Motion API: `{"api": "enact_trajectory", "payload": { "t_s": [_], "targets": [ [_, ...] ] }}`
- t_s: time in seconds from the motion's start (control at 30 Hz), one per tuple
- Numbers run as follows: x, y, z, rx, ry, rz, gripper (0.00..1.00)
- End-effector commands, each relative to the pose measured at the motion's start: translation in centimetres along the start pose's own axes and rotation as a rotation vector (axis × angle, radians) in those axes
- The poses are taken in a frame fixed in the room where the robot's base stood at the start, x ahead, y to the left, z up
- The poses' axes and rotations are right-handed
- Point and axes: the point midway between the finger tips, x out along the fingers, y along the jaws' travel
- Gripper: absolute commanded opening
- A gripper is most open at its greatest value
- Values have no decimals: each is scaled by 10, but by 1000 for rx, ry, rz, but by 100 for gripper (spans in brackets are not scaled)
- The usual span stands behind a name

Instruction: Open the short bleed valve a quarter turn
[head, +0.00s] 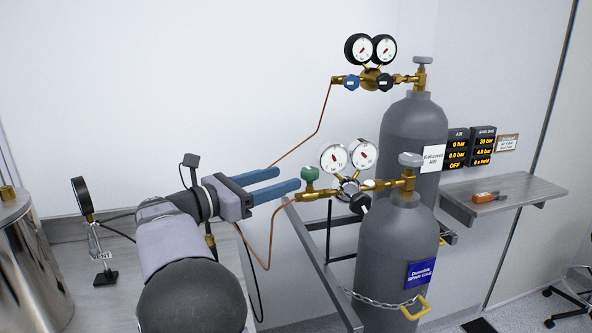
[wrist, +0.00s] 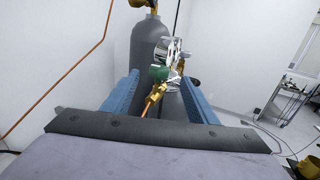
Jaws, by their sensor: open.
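My gripper (head: 289,179) is open and empty. Its two blue fingers point right, toward the regulator on the front grey cylinder. A green knob (head: 310,174) on a brass fitting (head: 316,195) is just beyond the fingertips. In the wrist view the green knob (wrist: 158,73) appears between the two fingers, with the brass fitting (wrist: 153,99) below it; contact cannot be told. A black knob (head: 360,203) is lower on this regulator. A small stand labelled VENT (head: 103,257) is at the left. No label marks which part is the short bleed valve.
The front cylinder (head: 397,250) is chained; the rear cylinder (head: 412,135) carries another regulator with blue and black knobs. Copper tubes (head: 271,235) run near my gripper. A shelf (head: 512,197) and display panels (head: 470,150) are at right. A steel vessel (head: 32,265) stands at left.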

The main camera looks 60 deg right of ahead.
Motion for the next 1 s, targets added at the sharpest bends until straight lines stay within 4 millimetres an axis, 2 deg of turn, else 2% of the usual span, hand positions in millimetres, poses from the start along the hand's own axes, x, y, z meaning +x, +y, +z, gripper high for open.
{"api": "enact_trajectory", "payload": {
  "t_s": [0.27,0.7,1.0],
  "targets": [
    [5,-1,1,-1,0,-3,53],
    [58,-1,2,-3,0,-4,53],
    [72,0,0,-1,1,-1,53]
  ]
}}
